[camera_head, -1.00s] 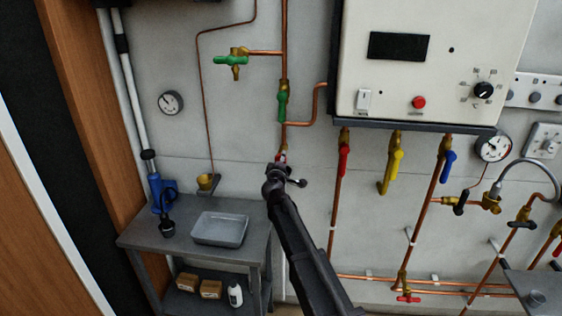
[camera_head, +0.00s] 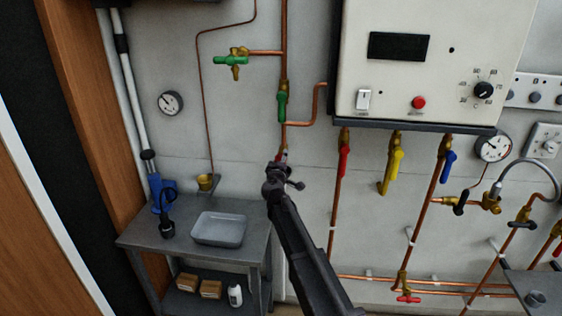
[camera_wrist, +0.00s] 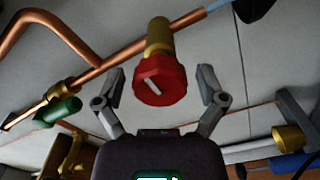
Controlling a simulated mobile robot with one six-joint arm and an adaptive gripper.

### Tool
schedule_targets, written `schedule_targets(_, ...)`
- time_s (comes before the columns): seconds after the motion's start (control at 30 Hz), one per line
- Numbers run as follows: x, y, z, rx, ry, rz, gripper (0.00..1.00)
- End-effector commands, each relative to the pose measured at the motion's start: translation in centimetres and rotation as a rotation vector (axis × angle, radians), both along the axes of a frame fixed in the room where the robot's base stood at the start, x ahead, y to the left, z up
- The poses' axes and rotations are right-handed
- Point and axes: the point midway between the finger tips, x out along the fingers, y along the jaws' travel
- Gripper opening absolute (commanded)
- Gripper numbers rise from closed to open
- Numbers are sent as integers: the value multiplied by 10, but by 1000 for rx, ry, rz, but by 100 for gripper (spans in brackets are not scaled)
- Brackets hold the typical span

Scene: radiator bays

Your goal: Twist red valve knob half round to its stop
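The red valve knob (camera_wrist: 160,80), a faceted red cap with a white line mark on its face, sits on a brass stem in the wrist view. The white line runs at a slant. My gripper (camera_wrist: 161,74) is open, with one finger on each side of the knob and a visible gap on both sides. In the head view my gripper (camera_head: 281,163) is at the wall pipe below the green lever, and it hides most of the knob there.
A green lever valve (camera_head: 282,103) sits on the copper pipe above. A white boiler (camera_head: 430,65) with red (camera_head: 344,161), yellow (camera_head: 394,170) and blue levers (camera_head: 448,164) below is to the right. A grey bench (camera_head: 190,256) with a tray (camera_head: 219,240) stands at lower left.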

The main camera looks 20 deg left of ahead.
Motion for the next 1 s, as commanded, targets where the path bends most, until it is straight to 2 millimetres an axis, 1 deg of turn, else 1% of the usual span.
schedule_targets(0.37, -2, -1, 0, 1, 0, 0, 96)
schedule_targets(0.57, -10, -3, 0, 1, 1, 0, 96)
schedule_targets(0.77, -32, -8, -1, 1, 1, 1, 96)
schedule_targets(1.0, -69, -18, 0, 0, 0, 1, 96)
